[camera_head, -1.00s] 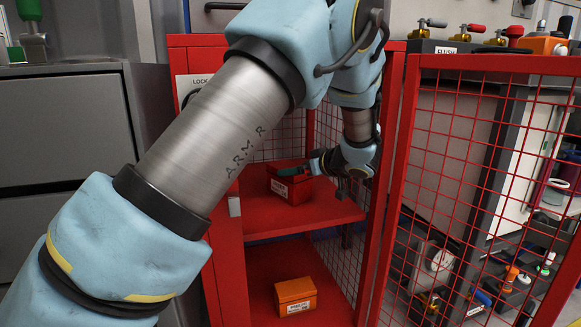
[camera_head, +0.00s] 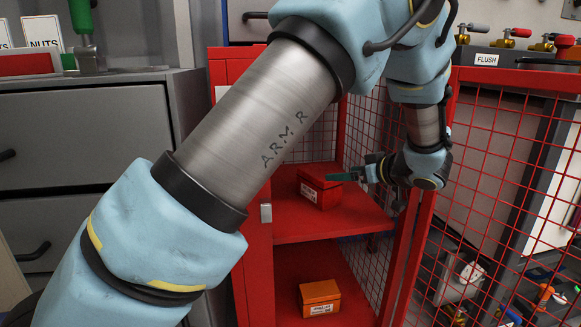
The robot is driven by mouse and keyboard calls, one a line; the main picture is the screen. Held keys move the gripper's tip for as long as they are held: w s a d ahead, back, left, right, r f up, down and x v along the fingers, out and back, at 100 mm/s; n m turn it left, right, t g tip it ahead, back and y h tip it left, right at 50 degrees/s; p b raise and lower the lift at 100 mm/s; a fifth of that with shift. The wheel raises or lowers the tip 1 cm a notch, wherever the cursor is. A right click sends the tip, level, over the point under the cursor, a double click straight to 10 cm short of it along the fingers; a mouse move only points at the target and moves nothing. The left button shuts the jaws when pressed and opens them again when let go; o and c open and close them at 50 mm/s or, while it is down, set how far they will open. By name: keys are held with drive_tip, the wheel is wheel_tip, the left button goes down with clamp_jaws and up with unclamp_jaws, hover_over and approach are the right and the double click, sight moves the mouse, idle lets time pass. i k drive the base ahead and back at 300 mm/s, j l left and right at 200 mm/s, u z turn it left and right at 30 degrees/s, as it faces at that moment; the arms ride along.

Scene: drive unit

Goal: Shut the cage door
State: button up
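The cage is a red cabinet (camera_head: 226,70) with mesh sides, and its front stands open. Its red-framed mesh door (camera_head: 515,79) is swung wide to the right and runs out of the right edge of the picture. My arm crosses in front of the cage and hides part of its top and left side. My gripper (camera_head: 345,176), with a green finger, is at the cage opening, just above and right of the red box, left of the door's hinge side. Whether it touches anything is unclear. Its finger gap is hidden from this angle.
A red box (camera_head: 318,194) sits on the cage's upper shelf (camera_head: 345,222) and an orange box (camera_head: 320,298) below. Grey drawers (camera_head: 80,135) stand at left. Valves and a FLUSH label (camera_head: 486,60) are behind the door. Bottles and fittings (camera_head: 540,297) lie beyond its mesh.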

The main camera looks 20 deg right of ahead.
sight(558, 82)
drive_tip(key=k, duration=1)
